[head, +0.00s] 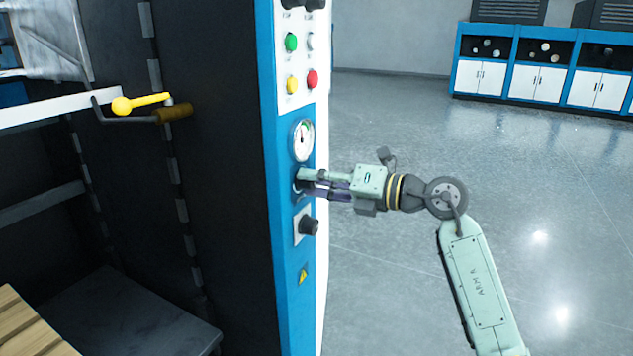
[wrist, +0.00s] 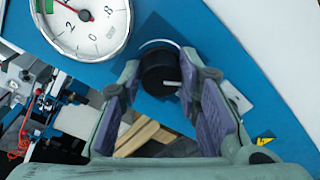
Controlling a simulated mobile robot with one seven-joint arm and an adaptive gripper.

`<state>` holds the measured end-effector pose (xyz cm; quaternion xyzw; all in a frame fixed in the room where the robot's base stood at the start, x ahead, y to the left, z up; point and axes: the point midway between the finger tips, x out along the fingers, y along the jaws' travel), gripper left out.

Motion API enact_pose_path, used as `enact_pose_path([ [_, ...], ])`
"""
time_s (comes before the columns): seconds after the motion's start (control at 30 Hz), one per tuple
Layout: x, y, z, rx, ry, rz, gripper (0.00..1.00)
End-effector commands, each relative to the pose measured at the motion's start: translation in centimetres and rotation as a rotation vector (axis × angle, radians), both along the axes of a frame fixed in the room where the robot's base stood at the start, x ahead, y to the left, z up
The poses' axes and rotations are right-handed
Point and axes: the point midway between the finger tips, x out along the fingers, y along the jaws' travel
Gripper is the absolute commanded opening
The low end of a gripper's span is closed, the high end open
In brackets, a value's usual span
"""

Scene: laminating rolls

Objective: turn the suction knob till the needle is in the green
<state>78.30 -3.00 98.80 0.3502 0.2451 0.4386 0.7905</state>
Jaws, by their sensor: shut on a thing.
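The suction knob (wrist: 160,70) is a black round knob on the blue panel, between my fingertips in the wrist view. My gripper (wrist: 161,84) is shut on it, with a purple pad on each side. In the head view my gripper (head: 308,181) reaches the panel from the right and mostly hides the knob. The round white gauge (head: 303,140) sits just above. In the wrist view the gauge (wrist: 88,25) is cut by the top edge. Its reddish needle points up-left, and a green patch shows near there; I cannot tell whether the tip is inside it.
A black rotary switch (head: 309,226) sits below the knob. Green (head: 291,42), yellow (head: 291,84) and red (head: 312,79) buttons are above the gauge. Open floor (head: 400,130) lies to the right.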

Motion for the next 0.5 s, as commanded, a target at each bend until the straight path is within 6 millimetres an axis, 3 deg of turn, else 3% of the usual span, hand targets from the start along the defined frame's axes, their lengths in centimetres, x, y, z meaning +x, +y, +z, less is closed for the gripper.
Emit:
enact_pose_path([
  [0.5, 0.04, -0.07, 0.03, 0.048, 0.081, -0.001, 0.03],
])
